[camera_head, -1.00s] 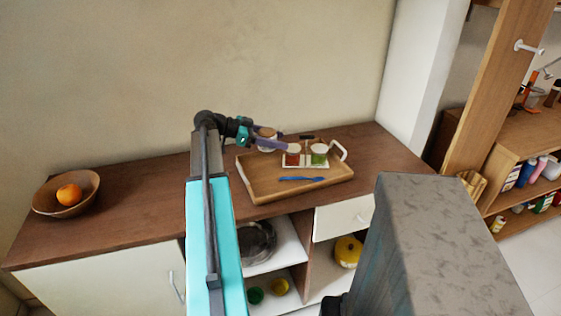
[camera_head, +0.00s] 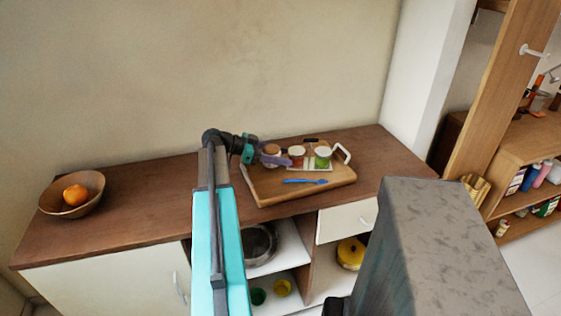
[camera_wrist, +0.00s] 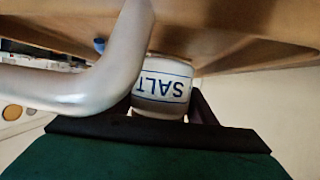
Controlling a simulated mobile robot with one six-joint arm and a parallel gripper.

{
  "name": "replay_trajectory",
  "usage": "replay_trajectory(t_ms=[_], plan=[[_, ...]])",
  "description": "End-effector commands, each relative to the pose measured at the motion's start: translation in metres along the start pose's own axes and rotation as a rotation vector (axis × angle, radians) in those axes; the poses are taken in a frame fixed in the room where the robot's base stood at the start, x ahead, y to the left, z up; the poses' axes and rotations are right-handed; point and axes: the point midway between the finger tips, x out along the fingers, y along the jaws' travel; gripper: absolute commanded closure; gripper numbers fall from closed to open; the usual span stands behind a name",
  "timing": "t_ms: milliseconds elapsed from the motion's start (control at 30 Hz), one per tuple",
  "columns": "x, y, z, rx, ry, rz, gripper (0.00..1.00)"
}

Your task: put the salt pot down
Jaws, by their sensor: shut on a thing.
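The salt pot (camera_wrist: 163,92) is white with blue lettering that reads SALT, upside down in the wrist view. It sits between the dark fingers of my gripper (camera_wrist: 165,108), which is shut on it. In the head view my gripper (camera_head: 274,159) holds the pot (camera_head: 271,151), partly covered by the fingers, at the back left of the wooden tray (camera_head: 262,190). Its top looks brownish. It is low by the tray; I cannot tell whether its base touches.
A blue utensil (camera_head: 305,181) lies in front. A tray handle (camera_head: 342,152) rises at right; a grey curved bar (camera_wrist: 115,75) passes close to the pot. A fruit bowl (camera_head: 55,205) stands far left.

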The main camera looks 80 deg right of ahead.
Motion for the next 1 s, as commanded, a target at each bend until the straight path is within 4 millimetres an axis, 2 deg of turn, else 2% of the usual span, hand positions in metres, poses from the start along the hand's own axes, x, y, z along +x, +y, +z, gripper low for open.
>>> replay_trajectory(t_ms=[233,700,733,800,1000], plan=[[0.008,0.000,0.018,-0.001,0.001,0.001,0.78],[0.010,0.000,0.023,0.000,0.001,0.001,0.78],[0.009,0.000,0.022,0.000,0.000,0.001,0.44],[0.009,0.000,0.022,0.000,0.000,0.001,0.32],[0.009,0.000,0.022,0.000,0.000,0.001,0.30]])
